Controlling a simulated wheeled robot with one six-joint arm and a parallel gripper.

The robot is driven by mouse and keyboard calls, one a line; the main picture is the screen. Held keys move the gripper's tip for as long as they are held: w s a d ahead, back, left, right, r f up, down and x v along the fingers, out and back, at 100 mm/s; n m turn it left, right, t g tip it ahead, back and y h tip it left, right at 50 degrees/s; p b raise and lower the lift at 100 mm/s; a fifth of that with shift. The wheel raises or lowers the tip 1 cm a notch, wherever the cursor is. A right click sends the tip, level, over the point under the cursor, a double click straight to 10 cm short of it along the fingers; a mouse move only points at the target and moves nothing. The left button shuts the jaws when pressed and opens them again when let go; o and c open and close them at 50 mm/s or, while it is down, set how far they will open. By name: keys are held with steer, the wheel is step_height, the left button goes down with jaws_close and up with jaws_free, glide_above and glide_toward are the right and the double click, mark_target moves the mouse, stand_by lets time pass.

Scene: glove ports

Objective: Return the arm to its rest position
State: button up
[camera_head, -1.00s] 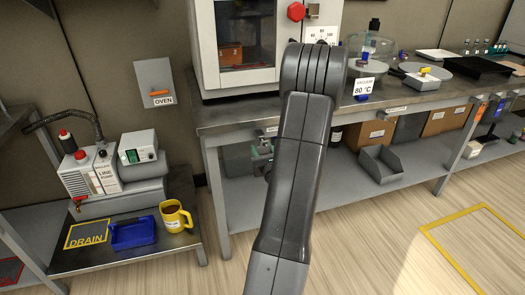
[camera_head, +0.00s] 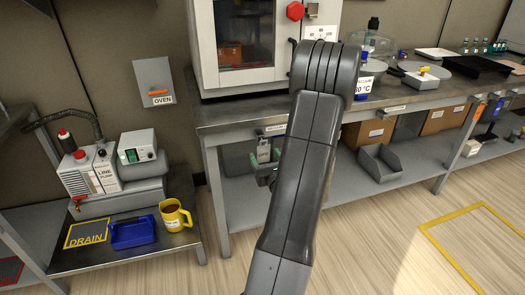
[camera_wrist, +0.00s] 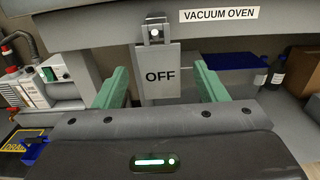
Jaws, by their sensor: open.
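My arm (camera_head: 302,165) rises through the middle of the head view and bends over toward the bench. My gripper (camera_head: 265,162) shows partly beside it, below the bench's front edge; its rear is hidden behind the arm. In the wrist view my gripper (camera_wrist: 161,78) has its two green fingers wide apart with nothing held. A grey plate marked OFF (camera_wrist: 160,88) hangs below the bench edge, between and beyond the fingers, with visible gaps on both sides. It also shows in the head view (camera_head: 263,147).
The bench (camera_head: 225,128) carries the vacuum oven (camera_head: 245,45) and glassware, with a lower shelf (camera_head: 350,180) beneath. A low table at left holds a pump (camera_head: 92,172), a blue tray (camera_head: 133,232) and a yellow mug (camera_head: 175,215). Floor at right is clear.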

mark_target(264, 152)
steer(key=v, duration=0.9)
steer(key=shift+s, duration=0.15)
steer(key=x, duration=1.3)
steer(key=shift+a, duration=0.1)
steer(key=shift+w+r, duration=0.1)
steer(key=shift+w, duration=0.35)
steer(key=shift+s+r, duration=0.15)
steer(key=shift+s, duration=0.05)
